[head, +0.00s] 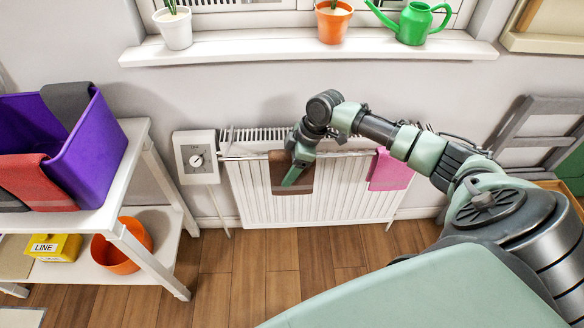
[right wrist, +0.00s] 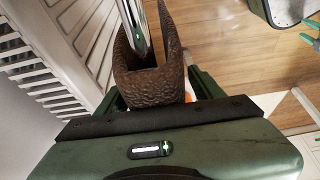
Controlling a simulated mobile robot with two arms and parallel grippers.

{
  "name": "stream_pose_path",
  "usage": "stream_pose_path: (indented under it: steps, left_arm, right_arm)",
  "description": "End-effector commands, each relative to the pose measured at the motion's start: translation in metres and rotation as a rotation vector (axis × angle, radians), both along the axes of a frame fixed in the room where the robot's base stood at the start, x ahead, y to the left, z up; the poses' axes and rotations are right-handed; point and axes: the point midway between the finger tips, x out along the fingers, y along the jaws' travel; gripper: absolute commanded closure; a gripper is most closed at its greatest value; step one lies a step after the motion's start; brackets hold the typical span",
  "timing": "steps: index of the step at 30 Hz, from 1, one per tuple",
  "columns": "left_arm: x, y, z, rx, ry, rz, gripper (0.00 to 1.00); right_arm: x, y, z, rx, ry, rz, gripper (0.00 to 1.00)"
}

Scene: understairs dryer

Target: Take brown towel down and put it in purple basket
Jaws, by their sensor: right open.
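The brown towel (head: 303,178) hangs over the rail at the front of the white radiator, left of its middle. In the right wrist view the brown towel (right wrist: 150,85) is folded over a shiny bar. My right gripper (head: 292,178) is at the towel, coming from above. It is open, with green fingers on either side of the towel in the right wrist view; contact cannot be told. The purple basket (head: 92,150) stands on the top of the white shelf unit at the left.
A pink towel (head: 391,170) hangs farther right on the radiator (head: 245,195). Red (head: 38,182) and dark grey (head: 68,101) cloths hang over the basket's walls. A white control box (head: 196,157) is left of the radiator. The windowsill (head: 250,48) with pots juts out above.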

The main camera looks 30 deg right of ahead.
Motion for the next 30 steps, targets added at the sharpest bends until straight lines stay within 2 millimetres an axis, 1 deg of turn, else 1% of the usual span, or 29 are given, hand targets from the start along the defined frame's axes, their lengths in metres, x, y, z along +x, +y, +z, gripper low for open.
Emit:
stream_pose_path:
  steps: [7, 8, 9, 11, 12, 15, 22, 26, 30]
  left_arm:
    - [0.000, 0.000, 0.000, 0.000, 0.000, 0.000, 0.41]
    - [0.000, 0.000, 0.000, 0.000, 0.000, 0.000, 0.41]
    - [0.000, 0.000, 0.000, 0.000, 0.000, 0.000, 0.41]
    - [0.000, 0.000, 0.000, 0.000, 0.000, 0.000, 0.41]
    - [0.000, 0.000, 0.000, 0.000, 0.000, 0.000, 0.41]
    - [0.000, 0.000, 0.000, 0.000, 0.000, 0.000, 0.41]
    - [0.000, 0.000, 0.000, 0.000, -0.001, 0.000, 0.41]
    - [0.000, 0.000, -0.005, 0.000, -0.001, 0.000, 0.41]
    - [0.000, 0.000, -0.003, 0.000, -0.001, 0.000, 0.41]
  right_arm:
    - [0.000, 0.000, -0.001, 0.000, 0.000, 0.000, 0.33]
    - [0.000, 0.000, -0.001, 0.000, 0.000, 0.000, 0.35]
    - [0.000, 0.000, -0.001, 0.000, 0.000, 0.000, 0.47]
    - [0.000, 0.000, -0.001, 0.000, 0.000, -0.001, 0.63]
    - [0.000, 0.000, 0.000, 0.000, 0.000, -0.001, 0.74]
    - [0.000, 0.000, 0.000, 0.000, 0.000, -0.001, 1.00]
    - [0.000, 0.000, 0.000, 0.000, 0.000, -0.001, 1.00]
    - [0.001, -0.001, 0.003, -0.001, -0.002, -0.001, 1.00]
    - [0.001, 0.000, 0.019, 0.000, -0.004, 0.000, 1.00]
